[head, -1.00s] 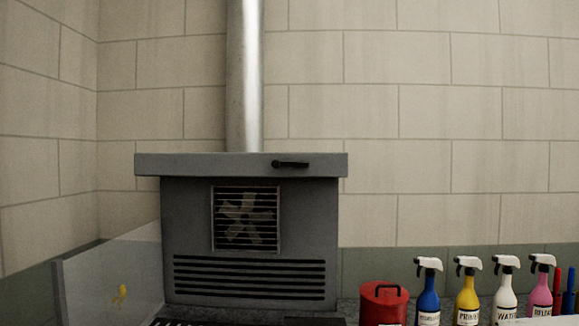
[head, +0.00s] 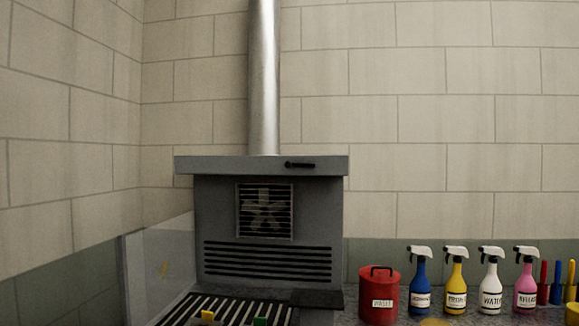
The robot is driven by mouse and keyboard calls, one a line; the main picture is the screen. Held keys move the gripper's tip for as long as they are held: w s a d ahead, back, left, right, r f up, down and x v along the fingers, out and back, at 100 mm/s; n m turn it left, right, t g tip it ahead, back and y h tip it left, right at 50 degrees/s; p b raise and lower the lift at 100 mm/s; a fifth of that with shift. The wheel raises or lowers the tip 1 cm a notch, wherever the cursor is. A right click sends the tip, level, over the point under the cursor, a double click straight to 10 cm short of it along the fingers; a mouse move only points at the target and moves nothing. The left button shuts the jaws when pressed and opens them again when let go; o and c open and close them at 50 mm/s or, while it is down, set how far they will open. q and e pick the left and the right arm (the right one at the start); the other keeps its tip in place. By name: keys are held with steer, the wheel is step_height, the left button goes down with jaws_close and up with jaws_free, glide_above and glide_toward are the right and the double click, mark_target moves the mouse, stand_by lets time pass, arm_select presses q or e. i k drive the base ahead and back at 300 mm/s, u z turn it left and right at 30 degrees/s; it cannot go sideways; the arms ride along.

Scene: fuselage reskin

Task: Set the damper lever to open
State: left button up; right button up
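The damper lever (head: 300,166) is a small black handle on the front edge of the grey hood top (head: 230,165). It lies about horizontal, with its round end at the left and its bar pointing right. The hood's grey body (head: 215,215) below has a fan behind a grille (head: 264,210) and a row of dark slots. A metal duct (head: 263,80) rises from the hood top. Neither of my grippers shows in the head view.
A slatted grate (head: 230,310) lies in front of the hood, with a clear side panel (head: 160,262) at its left. A red waste can (head: 379,295) and several spray bottles (head: 455,283) stand to the right. The wall above is bare.

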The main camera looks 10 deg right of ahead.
mark_target(288, 164)
steer(key=u, duration=0.4)
steer(key=i, duration=1.25)
steer(key=z, duration=0.55)
